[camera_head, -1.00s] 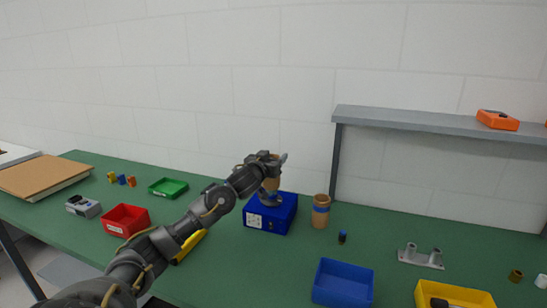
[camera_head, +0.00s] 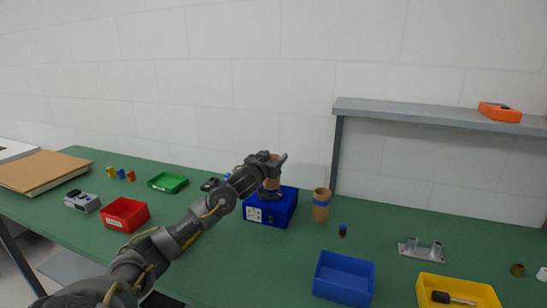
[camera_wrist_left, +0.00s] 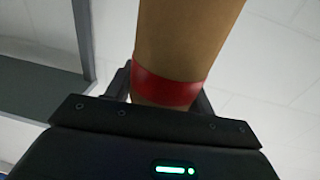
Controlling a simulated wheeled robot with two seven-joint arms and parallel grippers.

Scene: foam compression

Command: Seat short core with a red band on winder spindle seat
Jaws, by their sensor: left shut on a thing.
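The short core with a red band (camera_wrist_left: 172,88) is tan and fills the upper middle of the left wrist view, its red band close to the gripper body. In the head view the core (camera_head: 273,182) shows partly behind my gripper, above the blue winder box (camera_head: 284,209). My left gripper (camera_head: 276,168) is shut on the core. The spindle seat on top of the box is mostly hidden by the gripper and core, so I cannot tell whether the core touches it. My right gripper is not in view.
A tan core with a blue band (camera_head: 321,205) stands just right of the winder. A small dark bottle (camera_head: 342,230), a blue bin (camera_head: 344,279) and a grey bracket (camera_head: 421,251) lie further right. A grey shelf (camera_head: 430,115) rises behind. A red bin (camera_head: 125,215) stands left.

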